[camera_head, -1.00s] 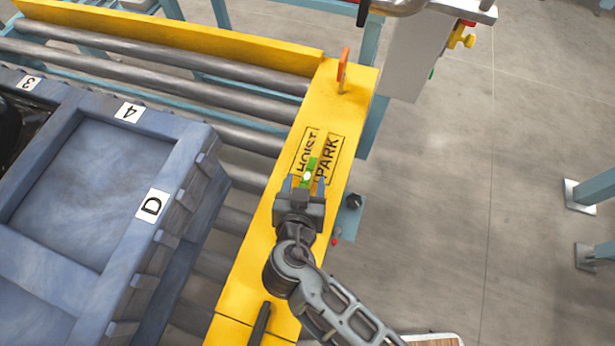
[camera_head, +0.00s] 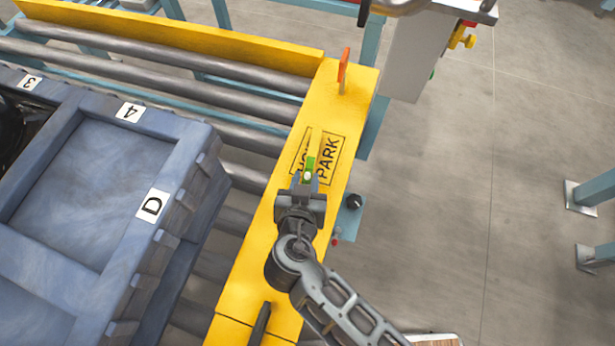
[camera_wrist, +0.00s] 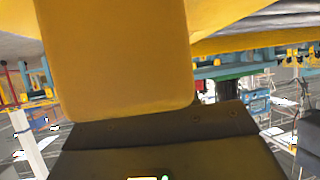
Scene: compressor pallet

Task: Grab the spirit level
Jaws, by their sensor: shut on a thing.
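The spirit level (camera_head: 309,165) is a small yellow bar with a green vial, above the yellow beam by the HOIST PARK lettering. My gripper (camera_head: 308,181) is shut on its near part, and its far end points away from me. The fingers hide part of the level. A large yellow face (camera_wrist: 115,60) fills much of the wrist view. I cannot tell for sure whether it is the level up close. I cannot tell whether the level still touches the beam.
The yellow beam (camera_head: 253,250) runs beside the roller conveyor (camera_head: 240,137). An orange tab (camera_head: 343,65) stands at its far end, and a black bar (camera_head: 260,322) at its near end. A blue-grey crate (camera_head: 150,205) lies left. A grey box (camera_head: 420,55) hangs far right. Open floor lies right.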

